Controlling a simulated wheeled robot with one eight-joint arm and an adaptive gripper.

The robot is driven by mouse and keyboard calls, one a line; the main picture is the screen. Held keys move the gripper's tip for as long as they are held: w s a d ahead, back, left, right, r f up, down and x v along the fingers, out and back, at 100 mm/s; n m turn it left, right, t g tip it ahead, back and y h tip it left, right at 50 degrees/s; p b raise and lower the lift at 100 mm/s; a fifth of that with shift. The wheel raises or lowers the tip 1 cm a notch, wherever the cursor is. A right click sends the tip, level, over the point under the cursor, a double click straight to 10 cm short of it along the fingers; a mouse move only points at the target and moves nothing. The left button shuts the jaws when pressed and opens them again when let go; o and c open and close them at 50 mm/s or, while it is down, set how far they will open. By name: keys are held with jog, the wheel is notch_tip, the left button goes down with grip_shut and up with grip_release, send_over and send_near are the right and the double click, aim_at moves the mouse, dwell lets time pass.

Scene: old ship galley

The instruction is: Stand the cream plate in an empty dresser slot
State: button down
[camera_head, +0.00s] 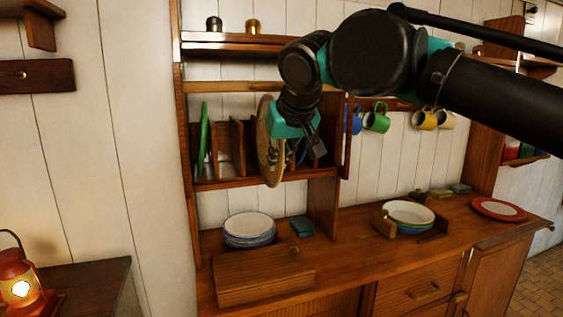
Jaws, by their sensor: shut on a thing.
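The cream plate (265,147) hangs upright, nearly edge-on, in front of the dresser's plate rack. My gripper (316,146) is at its right side and is shut on it; the exact finger contact is partly hidden. The rack (222,184) has upright wooden dividers. A green plate (203,140) stands in its left part. The slot space (223,150) between dividers, right of the green plate, looks empty. The slots behind the cream plate are hidden.
A stack of plates (249,231) and a wooden box (265,276) stand on the counter below. Mugs (377,120) hang under a shelf. A lit lantern (21,283) stands at lower left.

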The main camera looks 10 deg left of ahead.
jog(key=shift+w+a, duration=0.4)
jog(key=shift+w, duration=0.3)
jog(key=shift+w+a, duration=0.45)
jog(key=shift+w, duration=0.25)
jog(key=shift+w+a, duration=0.4)
jog(key=shift+w, duration=0.3)
jog(key=shift+w+a+f, duration=0.1)
jog(key=shift+w+a, duration=0.6)
jog(key=shift+w, duration=0.45)
jog(key=shift+w+a+f, duration=0.1)
jog(key=shift+w+a, duration=0.6)
jog(key=shift+w, duration=0.45)
jog(key=shift+w+a, duration=0.7)
jog(key=shift+w, duration=0.45)
jog(key=shift+w, duration=0.1)
jog(key=w+a, duration=0.4)
jog(key=w, duration=0.2)
jog(key=shift+w, duration=0.35)
jog(key=shift+a, duration=0.1)
jog(key=shift+w+a+f, duration=0.1)
jog(key=shift+a+f, duration=0.05)
jog(key=shift+f, duration=0.55)
